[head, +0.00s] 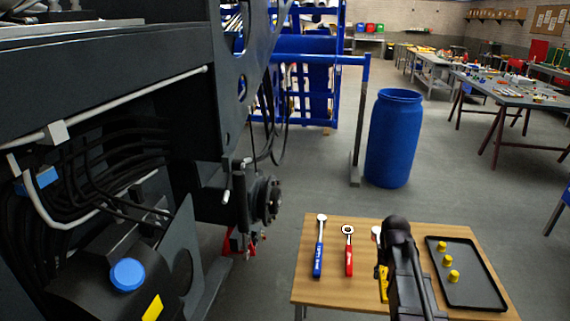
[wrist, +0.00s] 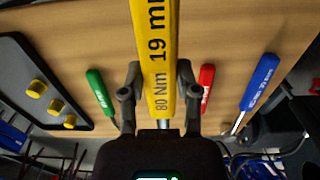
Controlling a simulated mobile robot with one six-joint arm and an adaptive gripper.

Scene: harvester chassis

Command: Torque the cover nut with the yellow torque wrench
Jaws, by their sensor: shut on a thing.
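The yellow torque wrench (head: 383,284) is at the work table, partly hidden behind my arm in the head view. In the wrist view its yellow handle (wrist: 153,40) runs up the middle and reads "80 Nm 19 mm". My gripper (wrist: 157,80) has a finger on each side of this handle and is shut on it. I cannot tell whether the wrench rests on the table or is just clear of it. On the dark chassis (head: 90,85) at left are a round flanged hub (head: 267,200) and a blue round cap (head: 128,274). I cannot make out the cover nut.
The wooden table (head: 335,291) holds a blue-handled wrench (head: 319,250), a red-handled wrench (head: 348,255) and a black tray (head: 479,287) with yellow caps. A green handle (wrist: 100,92) shows in the wrist view. A blue barrel (head: 393,140) stands beyond. Floor between chassis and table is open.

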